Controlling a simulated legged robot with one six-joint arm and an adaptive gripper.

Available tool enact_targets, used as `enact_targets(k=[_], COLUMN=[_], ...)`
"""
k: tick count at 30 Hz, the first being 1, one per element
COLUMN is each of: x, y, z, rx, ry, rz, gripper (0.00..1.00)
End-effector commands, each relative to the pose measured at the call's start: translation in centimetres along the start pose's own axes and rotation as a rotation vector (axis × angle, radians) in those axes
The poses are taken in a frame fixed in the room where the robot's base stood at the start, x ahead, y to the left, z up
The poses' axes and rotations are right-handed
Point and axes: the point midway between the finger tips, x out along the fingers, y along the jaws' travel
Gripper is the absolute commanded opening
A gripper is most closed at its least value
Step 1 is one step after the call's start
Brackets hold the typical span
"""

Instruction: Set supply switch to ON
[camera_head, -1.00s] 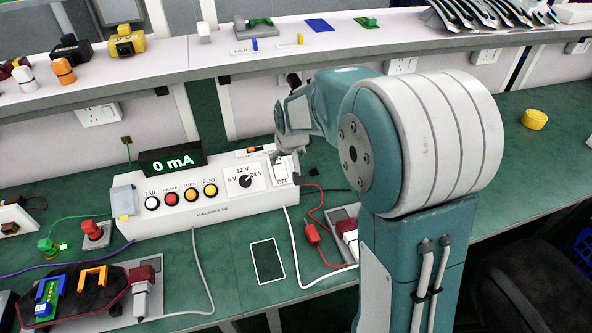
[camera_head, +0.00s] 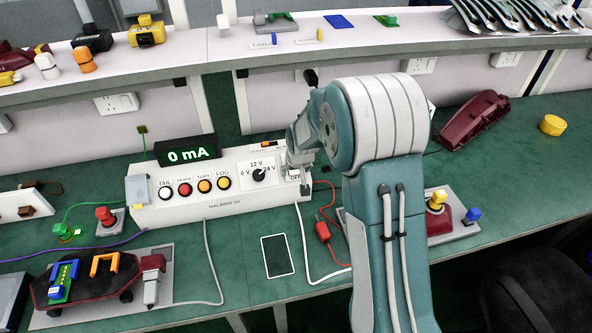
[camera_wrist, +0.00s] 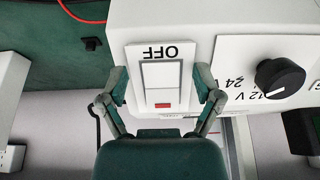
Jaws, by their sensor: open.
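The supply switch is a white rocker (camera_wrist: 162,82) with a red mark at one end, and it sits in a white plate on the power supply box (camera_head: 222,195). A label reading OFF, upside down in the wrist view, stands beside the rocker. My gripper (camera_wrist: 162,88) is open, with one finger on each side of the switch plate. I cannot tell whether the fingers touch it. In the head view my gripper (camera_head: 299,160) is at the right end of the box and hides most of the switch. The display (camera_head: 186,153) reads 0 mA.
A black voltage knob (camera_wrist: 279,78) lies right of the switch in the wrist view. The box also bears several round lamp buttons. A red lead (camera_head: 323,231) and a white cable run below my gripper. A shelf (camera_head: 150,66) stands behind the box.

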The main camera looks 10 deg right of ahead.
Motion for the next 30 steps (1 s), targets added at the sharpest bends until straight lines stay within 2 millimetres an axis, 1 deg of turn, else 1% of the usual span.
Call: enact_targets(k=[6, 7, 8, 9, 11, 12, 21, 30], x=[0.04, 0.04, 0.04, 0.03, 0.04, 0.05, 0.14, -0.07], y=[0.05, 0.08, 0.11, 0.15, 0.17, 0.16, 0.10, 0.05], z=[-0.01, -0.01, -0.01, 0.00, 0.00, 0.00, -0.05, -0.34], rx=[0.000, 0.000, 0.000, 0.000, 0.000, 0.001, 0.000, 0.000], ry=[0.000, 0.000, 0.000, 0.000, 0.000, 0.000, -0.024, -0.187], rz=[-0.001, -0.001, -0.001, -0.001, -0.002, -0.002, 0.000, -0.001], gripper=[0.83, 0.74, 0.61, 0.43, 0.16, 0.01, 0.01, 0.01])
